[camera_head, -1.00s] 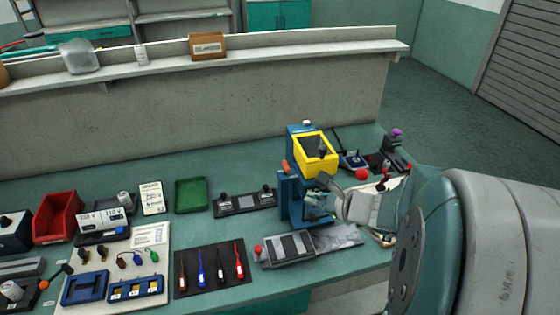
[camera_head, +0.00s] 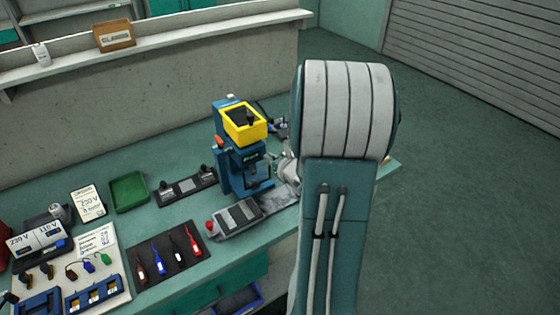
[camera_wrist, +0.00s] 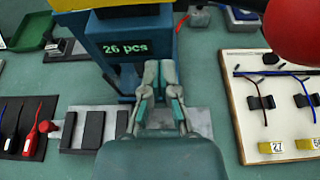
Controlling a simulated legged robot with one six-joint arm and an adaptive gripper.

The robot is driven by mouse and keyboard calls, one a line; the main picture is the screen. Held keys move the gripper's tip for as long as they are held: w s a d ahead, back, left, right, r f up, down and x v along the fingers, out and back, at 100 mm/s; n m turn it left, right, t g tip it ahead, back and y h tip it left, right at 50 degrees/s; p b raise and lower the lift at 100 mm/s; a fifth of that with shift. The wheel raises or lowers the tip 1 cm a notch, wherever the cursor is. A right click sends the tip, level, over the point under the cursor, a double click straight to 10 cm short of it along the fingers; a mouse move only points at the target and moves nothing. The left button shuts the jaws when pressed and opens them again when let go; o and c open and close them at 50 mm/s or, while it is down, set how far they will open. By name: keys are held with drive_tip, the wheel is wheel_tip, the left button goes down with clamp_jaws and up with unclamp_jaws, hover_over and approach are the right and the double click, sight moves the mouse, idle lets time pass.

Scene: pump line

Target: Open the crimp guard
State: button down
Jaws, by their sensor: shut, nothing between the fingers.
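The crimp guard, a yellow frame (camera_head: 243,122) with a dark window, sits at the top of the blue crimp press (camera_head: 232,178). It is above the press's display, and the space below the display is uncovered. In the wrist view only a strip of the yellow guard (camera_wrist: 75,4) shows at the top left, above the display (camera_wrist: 125,47) reading "26 pcs". My gripper (camera_wrist: 160,68) is shut and empty, in front of the press and below the display. I cannot tell whether it touches the press. In the head view my arm hides most of the gripper.
A grey fixture (camera_head: 238,215) with a red knob lies before the press. A dark mat (camera_head: 165,255) with coloured tools and a green tray (camera_head: 128,192) are left. A white board (camera_wrist: 272,105) with wires and a large red rounded thing (camera_wrist: 300,28) are right in the wrist view.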

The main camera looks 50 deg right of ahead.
sight(264, 145)
drive_tip(key=shift+a+x, duration=0.25)
drive_tip(key=shift+x, duration=0.85)
drive_tip(key=r, duration=0.1)
drive_tip(key=d+r, duration=0.1)
drive_tip(key=shift+w+d+r, duration=0.1)
drive_tip(key=shift+r, duration=0.15)
drive_tip(key=shift+d+r, duration=0.1)
drive_tip(key=shift+r, duration=0.2)
drive_tip(key=shift+a+r, duration=0.4)
drive_tip(key=shift+a, duration=0.1)
drive_tip(key=shift+d, duration=0.25)
drive_tip(key=shift+r+g, duration=0.3)
drive_tip(key=shift+s+a+r, duration=0.15)
drive_tip(key=shift+s, duration=0.05)
